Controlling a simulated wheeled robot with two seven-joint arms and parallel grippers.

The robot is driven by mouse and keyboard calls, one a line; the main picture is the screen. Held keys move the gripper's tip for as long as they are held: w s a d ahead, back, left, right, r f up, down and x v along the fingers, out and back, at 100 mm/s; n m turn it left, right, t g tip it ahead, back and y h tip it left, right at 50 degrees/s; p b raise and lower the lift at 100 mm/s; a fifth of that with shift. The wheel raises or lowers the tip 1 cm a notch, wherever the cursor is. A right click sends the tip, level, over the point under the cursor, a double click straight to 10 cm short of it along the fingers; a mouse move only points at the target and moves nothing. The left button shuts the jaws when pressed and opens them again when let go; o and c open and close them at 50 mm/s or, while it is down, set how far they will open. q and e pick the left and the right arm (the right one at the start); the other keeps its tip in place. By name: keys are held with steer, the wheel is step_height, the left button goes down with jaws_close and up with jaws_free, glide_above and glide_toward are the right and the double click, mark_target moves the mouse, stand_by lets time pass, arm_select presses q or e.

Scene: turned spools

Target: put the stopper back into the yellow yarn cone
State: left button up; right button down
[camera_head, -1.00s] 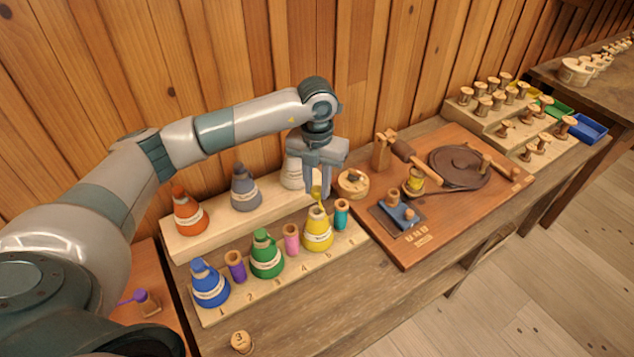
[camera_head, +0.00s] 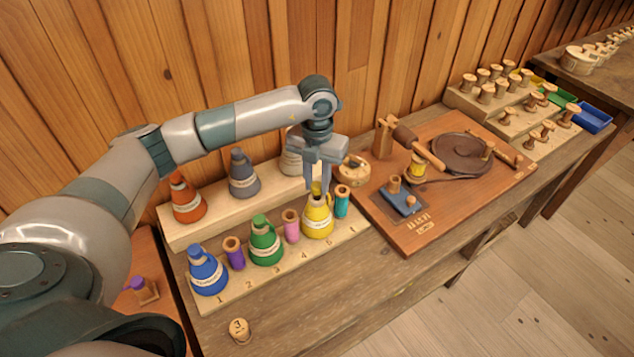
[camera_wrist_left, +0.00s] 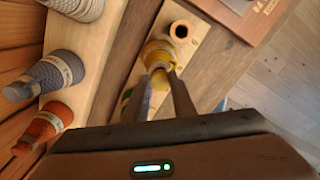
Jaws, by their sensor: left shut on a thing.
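The yellow yarn cone (camera_head: 318,222) stands upright in the front rack, between the pink and teal spools. My left gripper (camera_head: 317,189) points straight down over its top and is shut on the yellow stopper (camera_head: 316,187). The stopper is at the mouth of the cone; I cannot tell how deep it sits, as the fingers hide part of it. In the left wrist view the fingertips (camera_wrist_left: 158,78) reach to the top of the yellow cone (camera_wrist_left: 160,52). My right gripper is not in view.
The front rack (camera_head: 275,269) also holds blue (camera_head: 207,273) and green (camera_head: 265,243) cones. Grey (camera_head: 243,177) and red (camera_head: 187,201) cones stand on the raised shelf behind. A round wooden piece (camera_head: 353,169) lies close right of my gripper. A brown board with tools (camera_head: 424,236) is further right.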

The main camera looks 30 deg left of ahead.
arm_select(q)
steer(key=shift+f, duration=0.15)
steer(key=shift+f+b, duration=0.95)
steer(key=o, duration=1.5)
steer(key=shift+r+p, duration=0.45)
steer(key=shift+r, duration=0.4)
steer(key=shift+r+p, duration=1.6)
steer(key=shift+r, duration=2.1)
